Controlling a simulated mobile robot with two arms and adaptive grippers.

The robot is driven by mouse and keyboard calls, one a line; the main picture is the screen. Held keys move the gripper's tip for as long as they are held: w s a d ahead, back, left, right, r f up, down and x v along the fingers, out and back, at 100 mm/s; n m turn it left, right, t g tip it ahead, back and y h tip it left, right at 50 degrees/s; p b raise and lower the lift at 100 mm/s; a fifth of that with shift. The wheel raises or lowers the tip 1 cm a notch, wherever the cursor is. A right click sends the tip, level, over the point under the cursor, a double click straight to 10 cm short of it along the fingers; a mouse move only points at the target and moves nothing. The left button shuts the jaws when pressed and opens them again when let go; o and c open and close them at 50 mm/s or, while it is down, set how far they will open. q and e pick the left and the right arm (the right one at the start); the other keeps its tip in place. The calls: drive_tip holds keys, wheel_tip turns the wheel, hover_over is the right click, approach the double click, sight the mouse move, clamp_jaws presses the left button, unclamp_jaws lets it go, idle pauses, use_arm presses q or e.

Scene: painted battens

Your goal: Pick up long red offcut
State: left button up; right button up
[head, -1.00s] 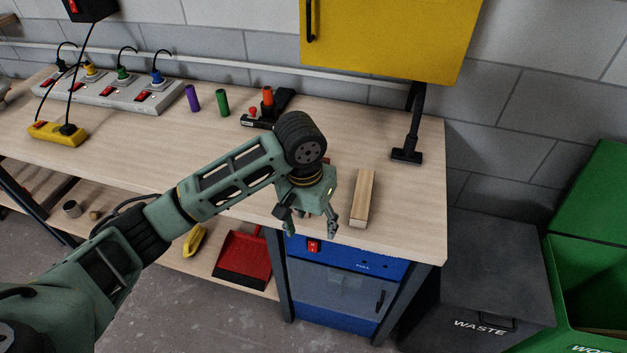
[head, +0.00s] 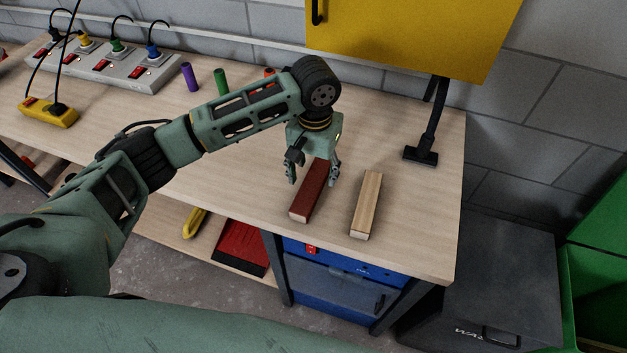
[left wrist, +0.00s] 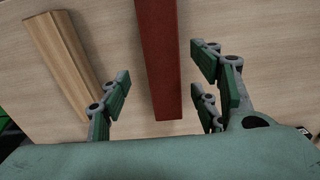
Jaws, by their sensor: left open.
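The long red offcut (head: 309,193) is a dark red batten with a pale cut end. It lies on the workbench (head: 230,180) near the front edge. My left gripper (head: 313,181) is open above it, with its fingers on either side in the head view and its far part hidden behind the hand. In the left wrist view the red offcut (left wrist: 159,60) runs between the spread fingers of the left gripper (left wrist: 165,103), apart from them. My right gripper is not in view.
A bare wood batten (head: 366,205) lies just right of the red offcut. It also shows in the left wrist view (left wrist: 65,62). A black stand (head: 421,155) is farther right. Purple (head: 189,77) and green (head: 221,82) cylinders stand at the back.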

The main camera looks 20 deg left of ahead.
sight(313, 181)
use_arm(q)
drive_tip(key=f, duration=0.2)
drive_tip(key=f+p, duration=0.1)
drive_tip(key=shift+a+f, duration=0.25)
drive_tip(key=shift+f, duration=0.45)
drive_tip(key=shift+c, duration=0.3)
drive_tip(key=c, duration=1.3)
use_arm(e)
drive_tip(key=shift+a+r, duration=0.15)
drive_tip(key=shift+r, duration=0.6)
